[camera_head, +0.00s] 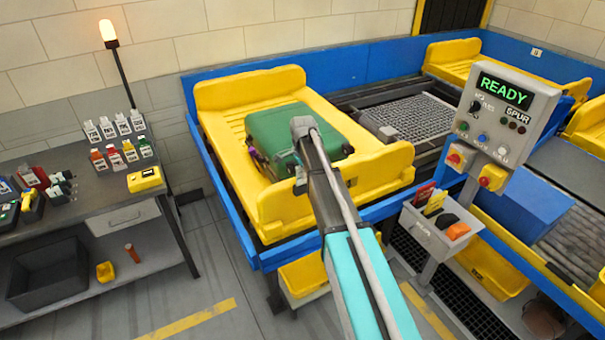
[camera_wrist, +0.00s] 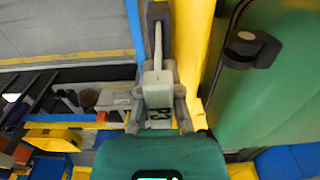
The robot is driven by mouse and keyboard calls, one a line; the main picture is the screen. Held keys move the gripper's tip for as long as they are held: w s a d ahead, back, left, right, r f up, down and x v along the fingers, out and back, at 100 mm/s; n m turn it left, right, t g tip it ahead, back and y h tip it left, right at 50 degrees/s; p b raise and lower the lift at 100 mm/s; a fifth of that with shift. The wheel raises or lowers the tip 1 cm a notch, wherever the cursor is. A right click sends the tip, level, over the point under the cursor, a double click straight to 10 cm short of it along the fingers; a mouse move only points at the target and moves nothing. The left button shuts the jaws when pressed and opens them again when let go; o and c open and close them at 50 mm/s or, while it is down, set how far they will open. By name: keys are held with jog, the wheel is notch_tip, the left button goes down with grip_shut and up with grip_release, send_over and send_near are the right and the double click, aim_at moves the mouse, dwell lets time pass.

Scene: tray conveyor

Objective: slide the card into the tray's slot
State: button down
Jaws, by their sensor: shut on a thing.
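A pale card (camera_wrist: 157,88) with a dark mark near its lower end is in my gripper (camera_wrist: 158,98), seen in the wrist view. The gripper is shut on it. Just ahead of the card is a dark grey bracket with a pale strip down its middle (camera_wrist: 157,35), which looks like the slot holder. It sits beside the yellow tray (camera_wrist: 198,40). I cannot tell whether the card is inside the slot. In the head view the yellow tray (camera_head: 235,97) carries a green suitcase (camera_head: 285,125). My arm crosses in front and mostly hides the card and slot.
A control post (camera_head: 505,110) reading READY stands to the right, with a grey bin (camera_head: 425,230) below it. A blue conveyor rail (camera_head: 210,165) borders the tray. The floor between them is clear.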

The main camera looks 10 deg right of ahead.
jog(key=shift+f+b, duration=1.45)
jog(key=shift+f, duration=0.05)
jog(key=c, duration=0.7)
grip_release()
jog(key=shift+r, duration=0.1)
notch_tip(320, 180, up, 11)
jog(key=p, duration=1.1)
dwell(0.8)
jog(key=s+f+n+b, duration=0.4)
jog(key=s+n, duration=0.1)
jog(key=s, duration=0.4)
jog(key=s+f+n+b, duration=0.4)
jog(key=s, duration=0.6)
jog(key=s+f+n+b, duration=0.4)
jog(key=s+n, duration=0.1)
jog(key=s, duration=0.5)
jog(key=shift+d+f+n, duration=0.2)
jog(key=shift+n, duration=0.1)
